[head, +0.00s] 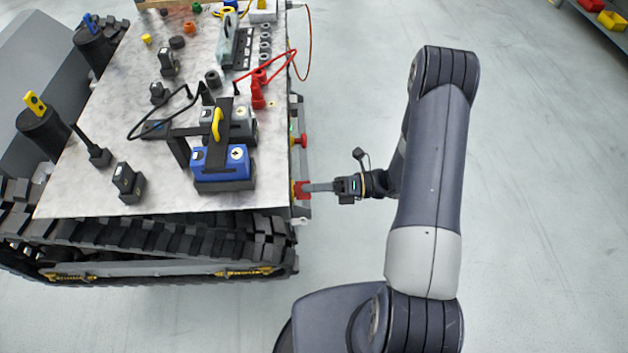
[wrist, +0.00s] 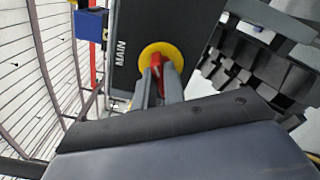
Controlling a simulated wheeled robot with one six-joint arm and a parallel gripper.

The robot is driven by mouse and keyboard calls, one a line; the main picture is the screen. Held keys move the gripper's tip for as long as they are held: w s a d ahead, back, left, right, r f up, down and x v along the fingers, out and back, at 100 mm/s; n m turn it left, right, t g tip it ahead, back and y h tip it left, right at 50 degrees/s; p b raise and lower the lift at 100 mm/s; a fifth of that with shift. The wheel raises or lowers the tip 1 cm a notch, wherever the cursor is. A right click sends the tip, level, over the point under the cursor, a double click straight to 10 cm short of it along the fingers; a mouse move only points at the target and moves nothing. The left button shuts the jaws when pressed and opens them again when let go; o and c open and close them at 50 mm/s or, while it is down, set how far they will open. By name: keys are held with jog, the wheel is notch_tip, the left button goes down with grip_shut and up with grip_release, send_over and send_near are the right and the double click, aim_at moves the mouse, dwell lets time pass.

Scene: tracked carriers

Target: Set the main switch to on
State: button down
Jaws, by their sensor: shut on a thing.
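The main switch shows in the wrist view as a red handle (wrist: 157,66) on a round yellow plate (wrist: 148,51). It is mounted on a dark panel (wrist: 125,75) marked MAIN. In the head view the red part (head: 299,189) sits on the carrier's right side, near its front corner. My gripper (head: 309,188) reaches it from the right. In the wrist view its two grey fingers (wrist: 161,82) are shut on the red handle, one on each side. The fingers hide part of the handle, and I cannot tell its exact setting.
The tracked carrier's pale top (head: 95,190) holds a blue battery-like block (head: 222,168), several dark blocks and cables. A red knob (head: 301,141) sticks out farther along the same side. Black tracks (head: 150,245) run along the front. The floor to the right is clear.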

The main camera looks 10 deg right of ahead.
jog(key=m+p, duration=0.2)
jog(key=m, duration=0.4)
jog(key=shift+f+p, duration=0.1)
jog(key=shift+p, duration=0.2)
jog(key=shift+m, duration=0.3)
jog(key=c, duration=1.5)
grip_release()
jog(key=d+b, duration=0.1)
jog(key=d, duration=0.9)
jog(key=shift+s+d, duration=0.15)
jog(key=shift+d, duration=0.25)
